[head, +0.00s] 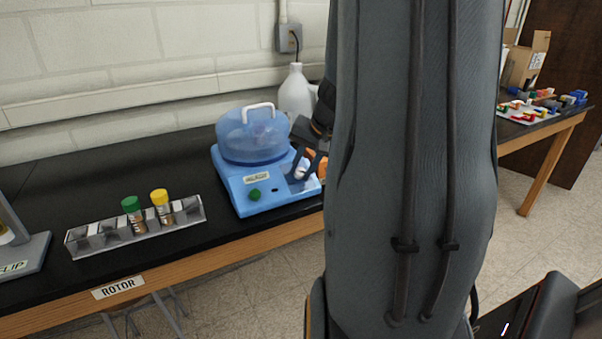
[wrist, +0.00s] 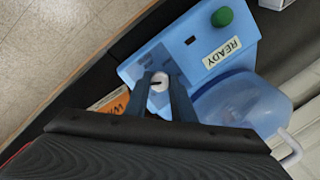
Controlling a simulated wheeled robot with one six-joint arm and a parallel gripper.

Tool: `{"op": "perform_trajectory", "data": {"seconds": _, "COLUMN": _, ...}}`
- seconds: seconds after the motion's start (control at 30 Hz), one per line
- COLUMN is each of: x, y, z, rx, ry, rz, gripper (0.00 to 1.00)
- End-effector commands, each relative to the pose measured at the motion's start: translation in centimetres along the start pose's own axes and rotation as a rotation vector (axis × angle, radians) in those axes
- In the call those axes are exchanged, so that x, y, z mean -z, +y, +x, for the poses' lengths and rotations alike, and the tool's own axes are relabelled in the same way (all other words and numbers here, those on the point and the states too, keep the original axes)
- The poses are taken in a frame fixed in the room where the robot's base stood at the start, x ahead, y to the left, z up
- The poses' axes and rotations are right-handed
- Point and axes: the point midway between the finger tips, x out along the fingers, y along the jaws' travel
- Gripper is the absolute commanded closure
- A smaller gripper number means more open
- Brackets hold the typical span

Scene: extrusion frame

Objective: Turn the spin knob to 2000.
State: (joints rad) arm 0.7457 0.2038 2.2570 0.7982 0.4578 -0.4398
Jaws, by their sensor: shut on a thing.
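The blue centrifuge (head: 262,187) stands on the black bench, its clear domed lid with a white handle down. A green button (head: 254,194) is on its front; the button also shows in the wrist view (wrist: 222,17). The white spin knob (wrist: 159,82) with a dark pointer line sits between my gripper's fingers (wrist: 162,90). My gripper (head: 308,170) is shut on the knob at the right of the centrifuge's front. The speed marks around the knob are too small or hidden to read.
A label reading READY (wrist: 222,54) is on the centrifuge. An orange label (wrist: 110,103) is partly hidden by my gripper. A metal rack (head: 137,230) with green- and yellow-capped tubes stands left. A white bottle (head: 296,92) stands behind the centrifuge. My arm hides the bench to the right.

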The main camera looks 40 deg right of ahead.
Motion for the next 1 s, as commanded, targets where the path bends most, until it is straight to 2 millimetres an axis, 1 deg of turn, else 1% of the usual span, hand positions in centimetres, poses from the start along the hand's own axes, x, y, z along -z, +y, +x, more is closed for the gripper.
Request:
{"op": "perform_trajectory", "data": {"seconds": 0.7, "x": -0.02, "y": 0.22, "z": 0.1, "rx": 0.112, "ry": 0.002, "rz": 0.667, "gripper": 1.0}}
{"op": "perform_trajectory", "data": {"seconds": 1.0, "x": -0.1, "y": 0.28, "z": 0.09, "rx": 0.148, "ry": 0.001, "rz": 0.885, "gripper": 1.0}}
